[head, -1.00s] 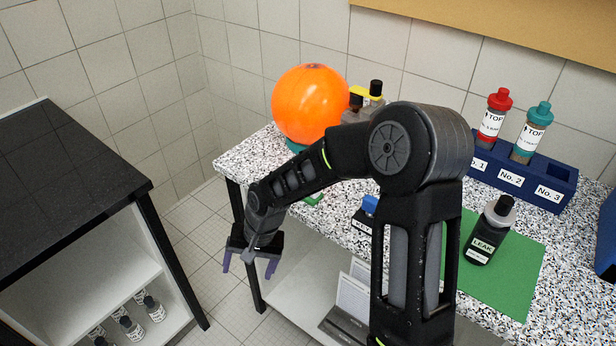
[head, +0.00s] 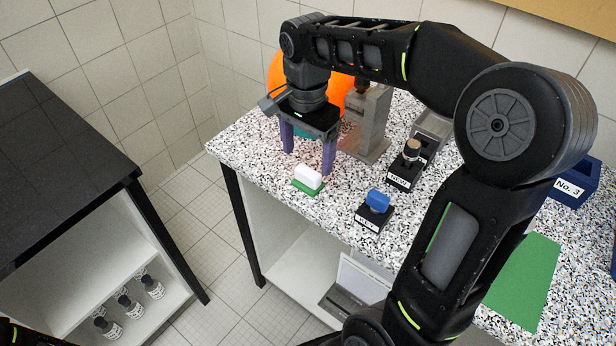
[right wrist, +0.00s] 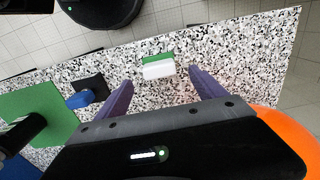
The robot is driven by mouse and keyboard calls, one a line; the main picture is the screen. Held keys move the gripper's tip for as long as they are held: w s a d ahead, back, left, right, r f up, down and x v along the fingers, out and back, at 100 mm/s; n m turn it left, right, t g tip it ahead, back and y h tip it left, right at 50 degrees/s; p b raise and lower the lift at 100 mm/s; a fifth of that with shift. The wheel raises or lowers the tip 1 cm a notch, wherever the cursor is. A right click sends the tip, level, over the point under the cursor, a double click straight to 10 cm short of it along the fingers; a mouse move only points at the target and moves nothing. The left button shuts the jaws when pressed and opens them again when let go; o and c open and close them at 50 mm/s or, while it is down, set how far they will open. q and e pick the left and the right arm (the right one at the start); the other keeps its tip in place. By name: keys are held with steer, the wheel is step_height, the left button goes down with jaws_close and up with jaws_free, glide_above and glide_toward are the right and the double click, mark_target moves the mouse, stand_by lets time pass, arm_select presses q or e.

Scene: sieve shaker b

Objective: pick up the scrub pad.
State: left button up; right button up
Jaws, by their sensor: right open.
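The scrub pad (head: 308,177), a small white block with a green layer under it, lies on the speckled counter near its front edge. In the right wrist view the scrub pad (right wrist: 158,70) lies just beyond and between the two fingertips. My right gripper (head: 308,152) is open, its purple fingers pointing down above and slightly behind the pad. Nothing is between the fingers, and they look apart from the pad. My left gripper is not in view.
A blue block on a black labelled base (head: 375,211) stands right of the pad. A grey stand (head: 367,125) and an orange ball (head: 276,72) are behind. A dark-topped cabinet (head: 60,180) is at left across a floor gap. The counter around the pad is clear.

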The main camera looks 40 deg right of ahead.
mark_target(308, 171)
steer(key=shift+f, duration=0.35)
steer(key=shift+f+p, duration=0.45)
steer(key=shift+f, duration=2.15)
steer(key=c, duration=1.5)
steer(key=shift+o, duration=0.2)
steer(key=shift+r, duration=0.15)
step_height(308, 171, up, 10)
steer(key=shift+f+b, duration=0.1)
steer(key=shift+b, duration=0.25)
